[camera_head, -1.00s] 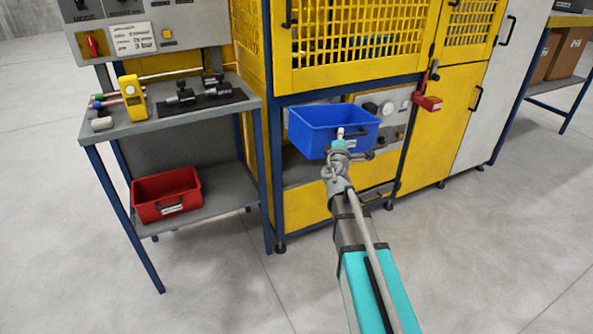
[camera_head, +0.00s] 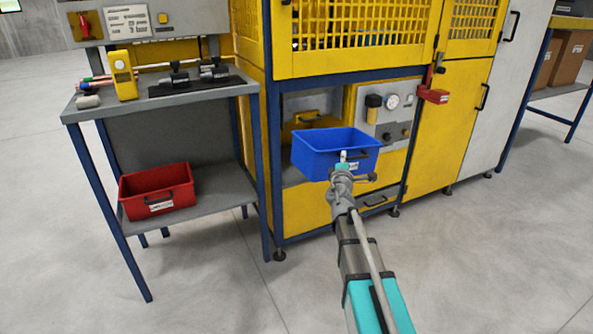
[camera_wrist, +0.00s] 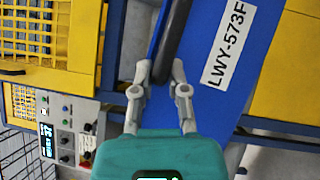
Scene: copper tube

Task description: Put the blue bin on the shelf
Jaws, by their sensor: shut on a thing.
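The blue bin (camera_head: 320,152) is held in front of the yellow machine in the head view, its open top facing up and looking empty. My gripper (camera_head: 341,160) is at its front side. In the wrist view my gripper (camera_wrist: 160,75) is shut on the bin's dark handle, and the blue wall (camera_wrist: 225,35) carries a white label reading LWY-573F. A grey lower shelf (camera_head: 226,198) under the workbench at the left holds a red bin (camera_head: 158,192). An open recess in the machine, partly hidden by the blue bin, lies behind it.
The workbench (camera_head: 160,104) carries a yellow meter (camera_head: 124,76), tubes and dark tools on a mat. A small red box (camera_head: 434,96) juts from the machine's front. A control panel with a gauge (camera_head: 393,101) is right of the recess. The floor in front is clear.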

